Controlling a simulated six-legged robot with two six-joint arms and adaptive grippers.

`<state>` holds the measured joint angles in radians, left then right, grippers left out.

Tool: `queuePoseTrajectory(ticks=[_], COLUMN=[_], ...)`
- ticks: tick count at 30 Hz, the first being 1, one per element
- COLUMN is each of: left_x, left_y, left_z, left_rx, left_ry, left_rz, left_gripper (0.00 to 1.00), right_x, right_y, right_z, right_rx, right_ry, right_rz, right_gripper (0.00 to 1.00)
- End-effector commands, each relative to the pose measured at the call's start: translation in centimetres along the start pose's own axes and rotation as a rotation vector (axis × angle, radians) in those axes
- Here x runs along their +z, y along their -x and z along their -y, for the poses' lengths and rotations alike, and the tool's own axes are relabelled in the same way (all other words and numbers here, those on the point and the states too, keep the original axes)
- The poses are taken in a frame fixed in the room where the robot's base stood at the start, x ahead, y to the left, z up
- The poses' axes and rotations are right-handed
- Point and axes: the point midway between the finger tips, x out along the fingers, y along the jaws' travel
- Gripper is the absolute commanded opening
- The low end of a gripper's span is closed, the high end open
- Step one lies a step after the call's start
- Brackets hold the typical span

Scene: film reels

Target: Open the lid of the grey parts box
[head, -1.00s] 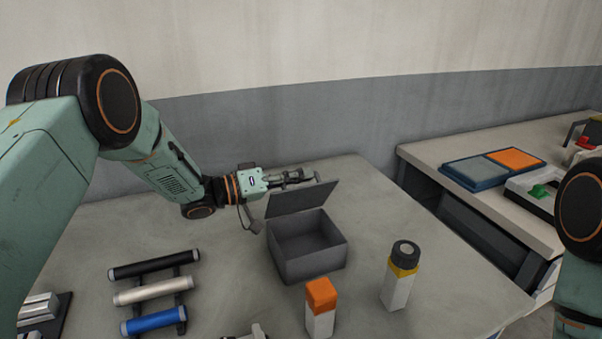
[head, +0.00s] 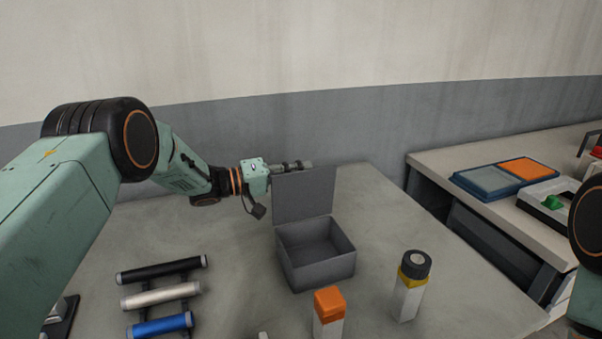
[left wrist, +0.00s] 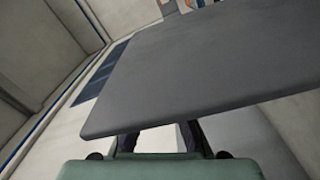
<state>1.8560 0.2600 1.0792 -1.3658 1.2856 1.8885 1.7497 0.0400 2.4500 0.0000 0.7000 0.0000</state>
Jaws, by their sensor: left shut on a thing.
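The grey parts box (head: 318,270) stands on the table with its inside showing and looking empty. Its lid (head: 304,196) stands about upright at the back edge of the box. My left gripper (head: 298,166) is at the lid's top edge, shut on the lid; the fingertips are partly hidden by it. In the left wrist view the grey lid (left wrist: 215,75) fills much of the picture, right in front of the gripper. My right gripper is not seen.
An orange-capped block (head: 329,305) and a yellow-banded bottle with a dark cap (head: 413,275) stand in front of the box. A rack with black, white and blue rolls (head: 161,296) lies at front left. A side table (head: 440,165) at right holds a blue tray (head: 470,191).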

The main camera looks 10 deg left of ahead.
Motion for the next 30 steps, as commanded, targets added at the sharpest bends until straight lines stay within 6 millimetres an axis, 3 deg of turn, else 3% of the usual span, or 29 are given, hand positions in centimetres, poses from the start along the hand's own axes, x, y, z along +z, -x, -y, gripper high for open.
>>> queuePoseTrajectory(ticks=[10, 11, 18, 30], left_x=[-0.01, -0.01, -0.01, -0.10], left_y=[0.12, 0.12, 0.06, 0.76], left_z=[0.27, 0.27, 0.17, 0.11], left_rx=[-0.004, -0.004, -0.003, -0.002], left_ry=[0.002, 0.002, 0.001, 0.000], left_rz=[-0.001, -0.001, 0.000, -0.001], left_gripper=[0.00, 0.12, 0.32, 0.33], right_x=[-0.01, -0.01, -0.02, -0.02], right_y=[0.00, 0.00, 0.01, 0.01], right_z=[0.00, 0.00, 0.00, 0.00], right_rx=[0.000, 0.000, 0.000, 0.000], right_ry=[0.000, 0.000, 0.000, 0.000], right_rz=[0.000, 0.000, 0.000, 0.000], right_gripper=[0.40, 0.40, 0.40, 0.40])
